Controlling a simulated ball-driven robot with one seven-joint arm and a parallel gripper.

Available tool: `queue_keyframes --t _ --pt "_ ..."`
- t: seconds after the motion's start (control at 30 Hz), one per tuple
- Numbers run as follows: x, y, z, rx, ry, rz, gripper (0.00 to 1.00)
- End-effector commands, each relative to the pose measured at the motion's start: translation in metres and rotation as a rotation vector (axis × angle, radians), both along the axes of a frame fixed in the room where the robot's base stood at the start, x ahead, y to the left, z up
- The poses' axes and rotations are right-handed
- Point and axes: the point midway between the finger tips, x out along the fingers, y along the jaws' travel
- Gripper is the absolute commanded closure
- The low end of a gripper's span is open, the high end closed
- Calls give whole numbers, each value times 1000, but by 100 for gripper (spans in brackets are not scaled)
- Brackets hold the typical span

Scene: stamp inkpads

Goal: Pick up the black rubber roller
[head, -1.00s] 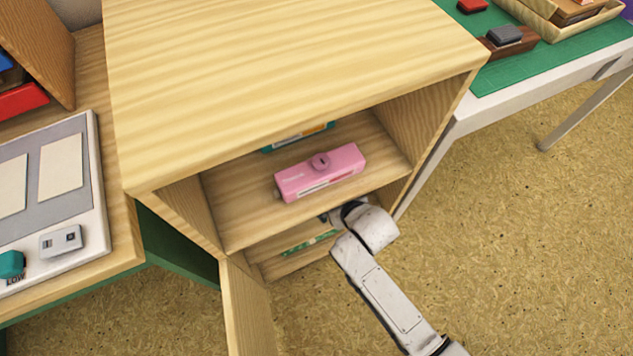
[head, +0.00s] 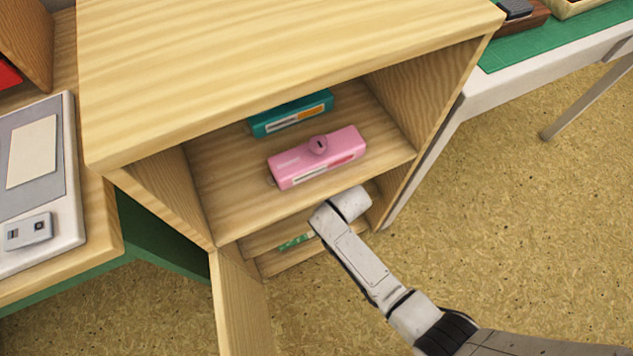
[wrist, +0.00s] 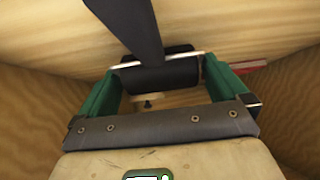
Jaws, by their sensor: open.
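The black rubber roller (wrist: 170,74) shows in the wrist view as a dark cylinder in a pale metal frame, with a broad dark handle (wrist: 127,25) running up from it. It lies between the two green fingers of my gripper (wrist: 163,82). The fingers are apart, one on each side of the roller; I cannot tell whether they touch it. In the head view my arm reaches into the lower compartment of the wooden cabinet (head: 290,60).
A pink box (head: 318,160) and a teal box (head: 290,113) sit on the shelf above. The cabinet door (head: 240,300) stands open at left. A red object (wrist: 250,67) is right of the roller in the wrist view.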

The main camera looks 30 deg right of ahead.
Motion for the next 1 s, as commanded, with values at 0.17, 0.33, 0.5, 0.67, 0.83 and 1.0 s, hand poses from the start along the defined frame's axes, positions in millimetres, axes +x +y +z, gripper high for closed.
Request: queue_keyframes --t 0.17,0.33,0.5,0.67,0.83,1.0 --pt "0 0 0 0 1 0 0" --pt "0 0 0 0 1 0 12" --pt "0 0 0 0 1 0 28" --pt "0 0 0 0 1 0 43" --pt "0 0 0 0 0 0 50" --pt "0 0 1 0 0 0 51"
